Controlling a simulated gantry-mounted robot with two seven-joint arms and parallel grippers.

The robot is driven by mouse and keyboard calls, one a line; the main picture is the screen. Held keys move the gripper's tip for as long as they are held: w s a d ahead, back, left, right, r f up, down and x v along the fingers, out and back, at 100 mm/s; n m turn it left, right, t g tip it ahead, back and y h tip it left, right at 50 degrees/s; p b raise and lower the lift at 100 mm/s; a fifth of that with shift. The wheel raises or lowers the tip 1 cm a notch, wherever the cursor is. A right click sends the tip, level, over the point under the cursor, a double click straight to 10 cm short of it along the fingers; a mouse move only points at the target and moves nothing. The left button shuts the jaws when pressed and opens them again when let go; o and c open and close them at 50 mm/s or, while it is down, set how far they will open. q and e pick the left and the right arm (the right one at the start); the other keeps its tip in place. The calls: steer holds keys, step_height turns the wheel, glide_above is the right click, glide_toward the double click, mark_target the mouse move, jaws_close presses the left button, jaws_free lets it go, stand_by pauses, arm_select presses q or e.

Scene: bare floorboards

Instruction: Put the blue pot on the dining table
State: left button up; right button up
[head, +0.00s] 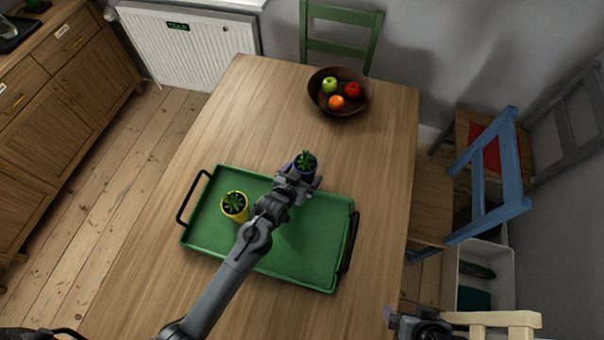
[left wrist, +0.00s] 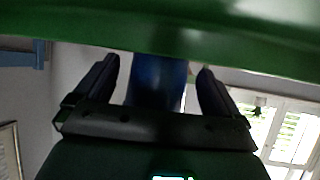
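The blue pot (head: 305,172) holds a small green plant and shows at the far edge of the green tray (head: 290,262). I cannot tell whether it rests on the table or is held above it. My left gripper (head: 304,180) is at the pot, with its fingers on either side. In the left wrist view, the blue pot (left wrist: 157,82) is between the spread fingers (left wrist: 157,75), with narrow gaps visible on both sides. The wooden dining table (head: 215,125) lies under the tray. My right gripper (head: 400,318) is at the bottom right, mostly cut off.
A yellow pot (head: 235,208) with a plant stands on the tray's left side. A brown fruit bowl (head: 322,101) sits at the table's far end. A blue chair (head: 484,170) and a green chair (head: 341,46) stand beside the table. The tabletop between tray and bowl is mostly clear.

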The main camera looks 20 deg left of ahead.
arm_select(q)
steer(key=shift+r, duration=0.2)
steer(key=shift+s+r, duration=0.15)
steer(key=shift+s, duration=0.2)
steer(key=p+v, duration=0.2)
steer(key=v, duration=0.9)
steer(key=shift+s+r, duration=0.1)
steer(key=shift+s, duration=0.05)
